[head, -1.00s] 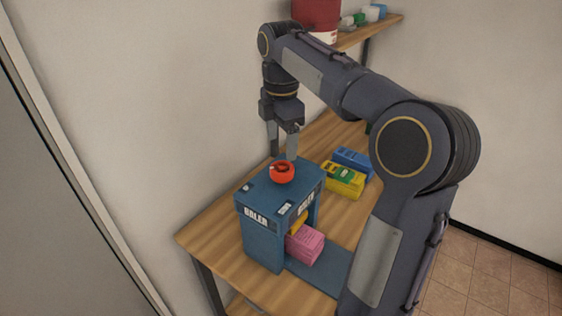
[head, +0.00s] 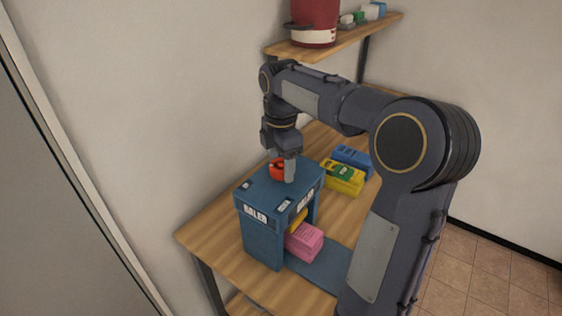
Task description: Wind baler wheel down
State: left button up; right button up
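The blue baler (head: 262,232) stands on the wooden table, with a small red-orange wheel (head: 276,170) on its top. A pink bale (head: 304,242) sits in its open front, with something yellow above it. My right gripper (head: 283,169) points down at the wheel. One finger stands in front of the wheel's right side and partly covers it. The other finger is hidden, so I cannot tell whether they are closed on the wheel. My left gripper is not in view.
A shelf (head: 345,40) at the back holds a red bucket (head: 314,20) and small items. A wall is close on the left.

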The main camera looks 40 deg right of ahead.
jog(key=c, duration=0.6)
jog(key=shift+c, duration=0.2)
